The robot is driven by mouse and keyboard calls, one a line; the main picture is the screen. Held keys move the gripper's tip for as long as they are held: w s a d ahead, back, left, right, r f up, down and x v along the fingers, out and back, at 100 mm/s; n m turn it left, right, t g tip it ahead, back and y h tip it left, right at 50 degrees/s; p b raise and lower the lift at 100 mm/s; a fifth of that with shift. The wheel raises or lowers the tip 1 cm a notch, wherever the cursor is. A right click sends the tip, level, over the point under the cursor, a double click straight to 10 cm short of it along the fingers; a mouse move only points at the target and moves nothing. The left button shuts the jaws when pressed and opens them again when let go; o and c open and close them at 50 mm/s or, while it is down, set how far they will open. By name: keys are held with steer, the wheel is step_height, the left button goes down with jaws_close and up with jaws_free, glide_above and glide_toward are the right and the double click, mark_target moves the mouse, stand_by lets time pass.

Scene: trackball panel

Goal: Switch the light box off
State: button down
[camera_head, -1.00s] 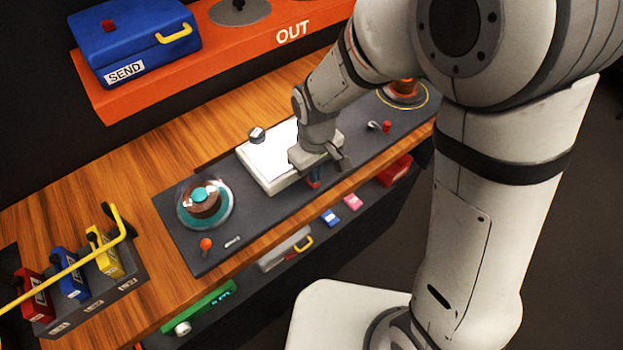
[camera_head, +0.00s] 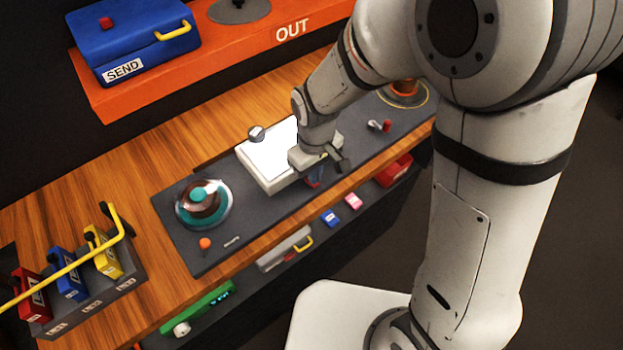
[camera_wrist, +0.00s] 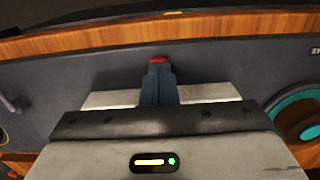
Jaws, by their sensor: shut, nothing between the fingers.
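The light box (camera_head: 262,165) is a white box with a bright, glowing top, set on the dark panel (camera_head: 240,225). My gripper (camera_head: 314,181) points down at the box's front right side. In the wrist view its blue-grey fingers (camera_wrist: 158,84) are together. A small red piece (camera_wrist: 158,59) shows at the fingertips; I cannot tell whether it is a switch or part of the fingers.
A brown and teal trackball (camera_head: 203,201) and an orange knob (camera_head: 205,243) are on the panel's left. A small lever with a red knob (camera_head: 386,125) is on the right. A rack with a yellow bar (camera_head: 75,262) stands far left. Bare wood lies behind the panel.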

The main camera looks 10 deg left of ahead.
steer(key=shift+f+b, duration=0.4)
steer(key=shift+f, duration=0.15)
steer(key=shift+r, duration=0.1)
steer(key=shift+r+p, duration=2.5)
steer(key=shift+r, duration=0.95)
steer(key=shift+d, duration=0.1)
steer(key=s+d+r+m+t, duration=0.1)
steer(key=s+d+r+m, duration=0.1)
steer(key=d, duration=0.5)
steer(key=s+d+r+m+t+b, duration=0.1)
steer(key=s+d+r+m, duration=0.2)
steer(key=d+r, duration=0.3)
steer(key=s+d+r+m+t+b, duration=0.1)
steer(key=s+d+r+m, duration=0.2)
steer(key=d, duration=0.7)
steer(key=shift+r+m, duration=0.9)
steer(key=shift+m, duration=0.1)
